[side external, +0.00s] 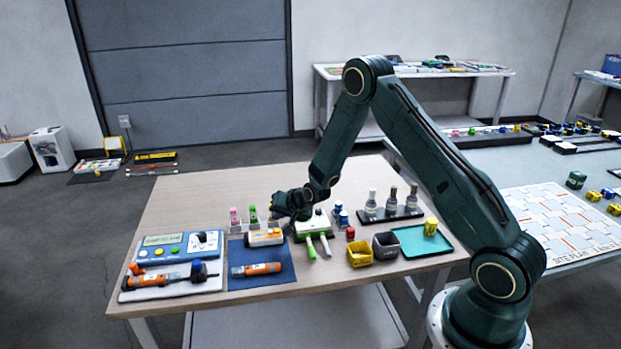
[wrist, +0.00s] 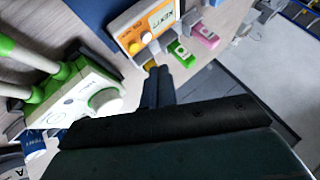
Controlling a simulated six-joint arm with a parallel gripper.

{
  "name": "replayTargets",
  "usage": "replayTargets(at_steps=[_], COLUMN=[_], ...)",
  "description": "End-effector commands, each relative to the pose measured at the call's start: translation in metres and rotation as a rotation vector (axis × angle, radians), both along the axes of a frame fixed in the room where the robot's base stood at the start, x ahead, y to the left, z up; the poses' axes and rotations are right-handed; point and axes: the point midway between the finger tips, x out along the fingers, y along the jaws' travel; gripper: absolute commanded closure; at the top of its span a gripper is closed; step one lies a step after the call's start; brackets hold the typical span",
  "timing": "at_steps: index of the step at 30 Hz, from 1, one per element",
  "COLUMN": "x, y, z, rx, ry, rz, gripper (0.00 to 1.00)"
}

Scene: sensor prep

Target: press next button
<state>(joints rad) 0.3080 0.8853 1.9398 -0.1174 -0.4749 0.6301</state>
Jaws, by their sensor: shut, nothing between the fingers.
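A white and orange box (wrist: 150,26) with a label reading NEXT lies at the top of the wrist view. The box also shows in the side view (side external: 265,238), on the back edge of a blue mat. My gripper (wrist: 158,72) is shut and empty. Its fingertips are just below the box in the wrist view, apart from the buttons as far as I can see. In the side view my gripper (side external: 277,213) hangs above and behind the box, its tips partly hidden.
Green (wrist: 180,54) and pink (wrist: 205,35) bottles stand in holders beside the box. A white and green device (wrist: 75,95) with green-handled tools lies to the left in the wrist view. A blue mat (side external: 262,284) carries an orange tool; yellow (side external: 360,254) and grey bins stand right.

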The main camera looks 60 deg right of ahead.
Motion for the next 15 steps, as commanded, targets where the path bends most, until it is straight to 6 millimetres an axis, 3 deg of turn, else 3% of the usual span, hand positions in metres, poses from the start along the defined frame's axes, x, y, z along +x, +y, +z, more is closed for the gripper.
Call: replayTargets(at_steps=[6,15], x=[0.000,0.000], y=[0.000,0.000], z=[-0.017,-0.024], rx=[0.000,-0.001], ry=[0.000,-0.001], rz=[0.000,0.001], gripper=[1.00,1.00])
